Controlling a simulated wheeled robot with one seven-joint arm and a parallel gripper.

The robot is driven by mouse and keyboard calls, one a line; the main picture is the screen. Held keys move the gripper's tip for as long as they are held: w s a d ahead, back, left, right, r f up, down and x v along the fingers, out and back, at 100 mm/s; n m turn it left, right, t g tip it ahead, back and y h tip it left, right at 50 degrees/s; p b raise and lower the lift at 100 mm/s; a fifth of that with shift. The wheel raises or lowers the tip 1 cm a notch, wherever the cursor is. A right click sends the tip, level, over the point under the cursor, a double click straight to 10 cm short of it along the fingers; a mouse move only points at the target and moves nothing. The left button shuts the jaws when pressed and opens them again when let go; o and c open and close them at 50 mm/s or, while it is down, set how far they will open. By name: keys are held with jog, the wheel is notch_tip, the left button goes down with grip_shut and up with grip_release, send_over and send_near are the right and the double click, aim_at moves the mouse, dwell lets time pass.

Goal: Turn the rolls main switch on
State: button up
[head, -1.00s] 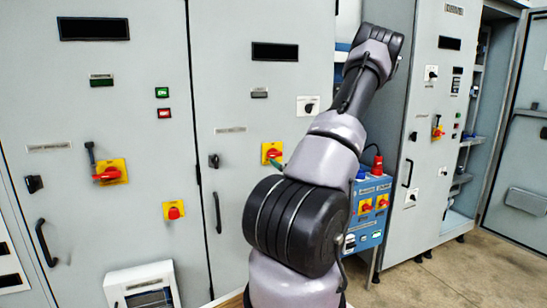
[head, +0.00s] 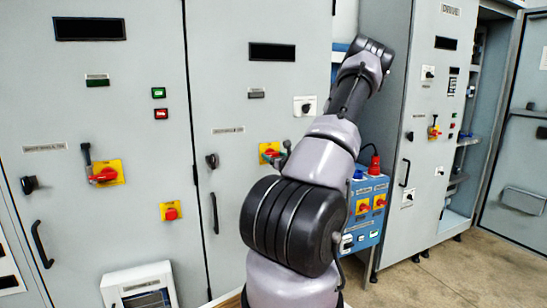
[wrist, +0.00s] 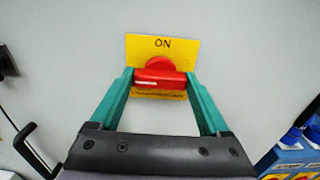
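The switch at my gripper is a red rotary knob (wrist: 160,78) on a yellow plate (wrist: 133,48) marked "ON" at its top. The knob's bar lies horizontal. In the head view this switch (head: 267,149) is on the middle cabinet door, partly hidden behind my arm. My gripper (wrist: 160,76) has its two green fingers apart, one at each end of the red bar. Whether the fingertips touch the bar is hard to tell. In the head view my gripper is mostly hidden behind my arm.
The left cabinet has red-and-yellow switches (head: 106,173) (head: 171,211). A blue box (head: 367,211) with two more switches stands right of my arm. A black door handle (wrist: 32,150) is left of my gripper. An open cabinet door (head: 515,150) is at far right.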

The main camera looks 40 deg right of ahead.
jog(key=shift+m, duration=0.5)
jog(key=shift+c, duration=0.3)
jog(key=m, duration=1.2)
jog(key=shift+f+m, duration=0.1)
jog(key=shift+m, duration=2.4)
jog(key=o, duration=1.2)
jog(key=shift+s, duration=0.1)
